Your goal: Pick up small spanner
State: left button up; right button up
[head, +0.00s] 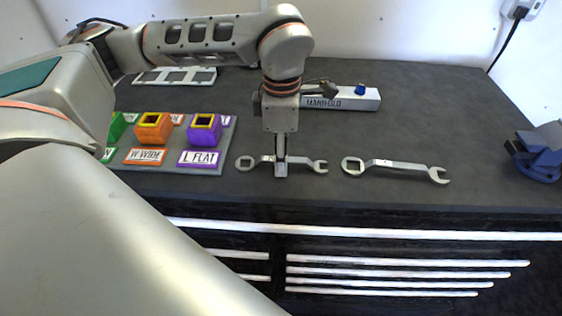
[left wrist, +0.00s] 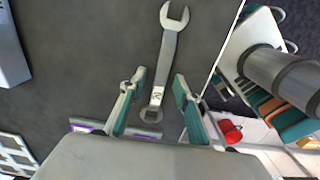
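The small spanner (head: 309,164) lies flat on the dark bench top, ring end to the left and open jaw to the right. A longer spanner (head: 395,164) lies to its right, apart from it. My left gripper (head: 281,168) points down over the middle of the small spanner and hides part of its handle. In the left wrist view, the small spanner (left wrist: 167,55) runs between the two spread fingers of the left gripper (left wrist: 160,79), with a gap on each side. A small label shows on its handle. My right gripper is not in view.
A grey board (head: 128,163) with coloured, labelled blocks stands left of the spanners. A grey manifold box (head: 350,101) lies behind them. A dark blue device (head: 540,155) sits at the right edge. The bench's front edge runs close in front of the spanners.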

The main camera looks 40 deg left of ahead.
pick_arm(q)
grip_shut()
jog(key=shift+r, duration=0.1)
notch_tip(320, 180, up, 20)
jog(key=p, duration=0.2)
dwell(0.4)
